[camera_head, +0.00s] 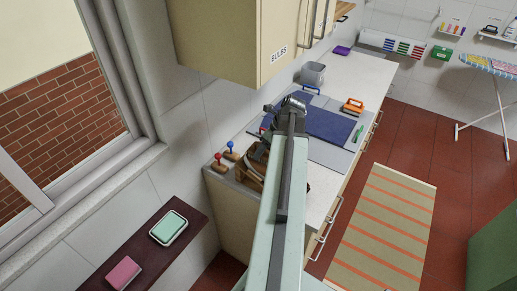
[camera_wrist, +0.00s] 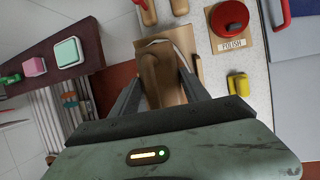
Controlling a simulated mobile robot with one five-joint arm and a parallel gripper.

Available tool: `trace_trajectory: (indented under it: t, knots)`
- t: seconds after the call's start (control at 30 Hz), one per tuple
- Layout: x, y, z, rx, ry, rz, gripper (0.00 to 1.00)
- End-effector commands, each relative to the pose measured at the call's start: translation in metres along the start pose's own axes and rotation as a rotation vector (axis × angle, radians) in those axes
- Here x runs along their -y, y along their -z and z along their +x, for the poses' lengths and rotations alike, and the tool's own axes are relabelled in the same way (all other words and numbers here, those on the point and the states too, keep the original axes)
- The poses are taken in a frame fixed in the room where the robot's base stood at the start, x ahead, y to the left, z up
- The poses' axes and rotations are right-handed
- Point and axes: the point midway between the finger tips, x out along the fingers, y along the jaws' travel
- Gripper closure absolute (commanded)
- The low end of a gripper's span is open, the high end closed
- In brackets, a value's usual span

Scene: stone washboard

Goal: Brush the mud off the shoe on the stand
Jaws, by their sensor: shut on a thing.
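My gripper (camera_wrist: 161,76) points down over the near end of the counter, its two fingers closed on the sides of a long, smooth brown wooden piece, which looks like the brush (camera_wrist: 166,88). In the wrist view a tan board, likely the stand (camera_wrist: 184,42), lies beneath, with a rounded pale and dark edge showing past the brush. In the head view the brown shoe and stand area (camera_head: 250,172) is partly hidden behind my arm. I cannot tell from these views whether the brush touches the shoe or how much mud is on it.
Two wooden-based tools with a blue knob (camera_head: 230,146) and a red knob (camera_head: 217,157) stand on the counter's left. A red polish tin (camera_wrist: 229,18) and a yellow item (camera_wrist: 238,83) lie nearby. A dark shelf (camera_head: 128,245) holds green (camera_head: 168,228) and pink (camera_head: 123,273) blocks.

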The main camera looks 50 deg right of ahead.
Motion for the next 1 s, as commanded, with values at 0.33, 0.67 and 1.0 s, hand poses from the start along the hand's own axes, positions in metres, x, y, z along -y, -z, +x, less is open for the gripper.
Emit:
trace_trajectory:
  t: [0.33,0.67,1.0]
  knots:
    - [0.0,0.017,-0.008,-0.005,0.001,0.002,0.79]
    - [0.0,0.03,-0.014,-0.003,0.0,-0.001,0.79]
    - [-0.004,0.021,-0.035,-0.003,0.0,-0.001,0.79]
